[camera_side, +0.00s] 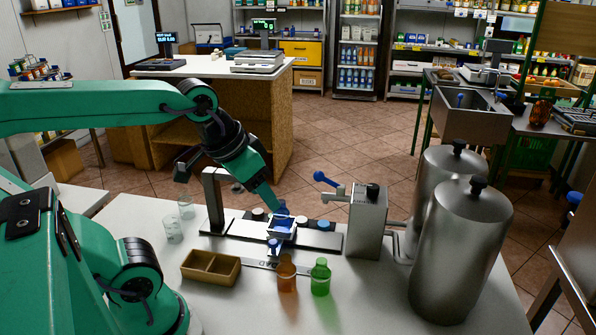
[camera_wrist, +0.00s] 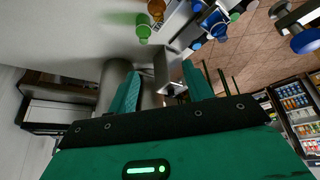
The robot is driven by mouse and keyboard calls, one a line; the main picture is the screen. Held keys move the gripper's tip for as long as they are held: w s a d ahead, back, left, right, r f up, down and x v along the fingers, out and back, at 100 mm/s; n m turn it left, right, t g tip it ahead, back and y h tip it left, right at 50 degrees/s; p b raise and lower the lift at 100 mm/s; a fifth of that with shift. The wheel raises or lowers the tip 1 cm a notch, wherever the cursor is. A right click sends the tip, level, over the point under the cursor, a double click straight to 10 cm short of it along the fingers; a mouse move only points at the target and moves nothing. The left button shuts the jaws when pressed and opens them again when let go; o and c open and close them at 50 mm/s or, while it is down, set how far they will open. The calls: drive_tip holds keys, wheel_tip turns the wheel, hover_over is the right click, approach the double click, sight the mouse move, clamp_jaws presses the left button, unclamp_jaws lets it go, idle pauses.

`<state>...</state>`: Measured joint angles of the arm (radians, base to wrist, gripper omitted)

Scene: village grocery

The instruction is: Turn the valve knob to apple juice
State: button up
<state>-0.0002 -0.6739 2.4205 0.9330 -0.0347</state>
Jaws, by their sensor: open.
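A steel dispenser box (camera_side: 368,222) stands on the counter in the side view, with a short lever tipped by a blue knob (camera_side: 322,178) at its upper left. I cannot tell which part is the juice valve knob, and no apple juice label is readable. My gripper (camera_side: 274,207) points down over the rail left of the box, apart from the box. In the wrist view, its green fingers (camera_wrist: 160,70) are spread with nothing between them. The box (camera_wrist: 168,68) shows beyond them. Blue parts (camera_side: 283,213) on the rail are partly hidden by the gripper.
An orange bottle (camera_side: 286,273) and a green bottle (camera_side: 320,278) stand in front of the rail. A wooden tray (camera_side: 209,268) and two clear glasses (camera_side: 173,229) are to the left. Two tall steel tanks (camera_side: 461,255) stand right of the box.

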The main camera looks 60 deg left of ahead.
drive_tip(key=w+r+n+g, duration=0.1)
drive_tip(key=w+r+n, duration=0.1)
drive_tip(key=w+r, duration=0.35)
drive_tip(key=n+g, duration=0.4)
approach(373, 186)
drive_tip(key=shift+s, duration=0.35)
drive_tip(key=shift+w+f, duration=0.4)
drive_tip(key=shift+w, duration=0.15)
drive_tip(key=shift+f, duration=0.15)
drive_tip(key=shift+f, duration=3.8)
drive_tip(key=c, duration=1)
drive_tip(key=shift+o, duration=0.2)
